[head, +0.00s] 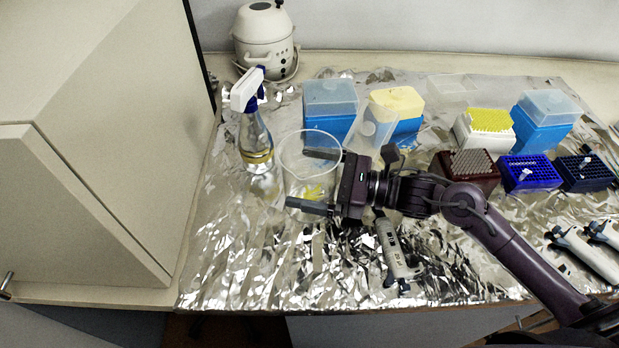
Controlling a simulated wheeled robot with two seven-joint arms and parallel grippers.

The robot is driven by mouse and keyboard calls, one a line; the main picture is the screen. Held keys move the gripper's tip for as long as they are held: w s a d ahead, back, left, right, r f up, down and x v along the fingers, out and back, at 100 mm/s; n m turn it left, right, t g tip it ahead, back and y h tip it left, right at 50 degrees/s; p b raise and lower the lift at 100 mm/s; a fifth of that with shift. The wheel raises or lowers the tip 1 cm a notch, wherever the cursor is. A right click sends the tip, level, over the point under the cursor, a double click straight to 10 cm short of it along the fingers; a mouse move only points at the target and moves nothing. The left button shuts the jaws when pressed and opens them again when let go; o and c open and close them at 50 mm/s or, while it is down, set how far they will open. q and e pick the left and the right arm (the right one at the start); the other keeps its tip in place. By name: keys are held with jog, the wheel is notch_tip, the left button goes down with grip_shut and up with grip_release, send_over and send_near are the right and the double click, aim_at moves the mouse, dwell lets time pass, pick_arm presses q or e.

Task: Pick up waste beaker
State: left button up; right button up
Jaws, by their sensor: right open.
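The waste beaker (292,172) is a clear, upright glass on the foil-covered bench, with several yellow pipette tips (312,193) in its bottom. My right gripper (316,181) comes in from the right with its fingers pointing left. It is open, with one finger at the beaker's far side and one at its near side. The beaker appears to lie between the fingers; whether they touch it I cannot tell. My left gripper is out of view.
A spray bottle (256,145) stands close left of the beaker. Blue tip boxes (331,103) stand behind it, and tube racks (527,174) are to the right. A pipette (392,250) lies near my right wrist. A beige cabinet (110,150) fills the left.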

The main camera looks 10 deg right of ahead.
jog(key=c, duration=0.9)
jog(key=shift+c, duration=0.2)
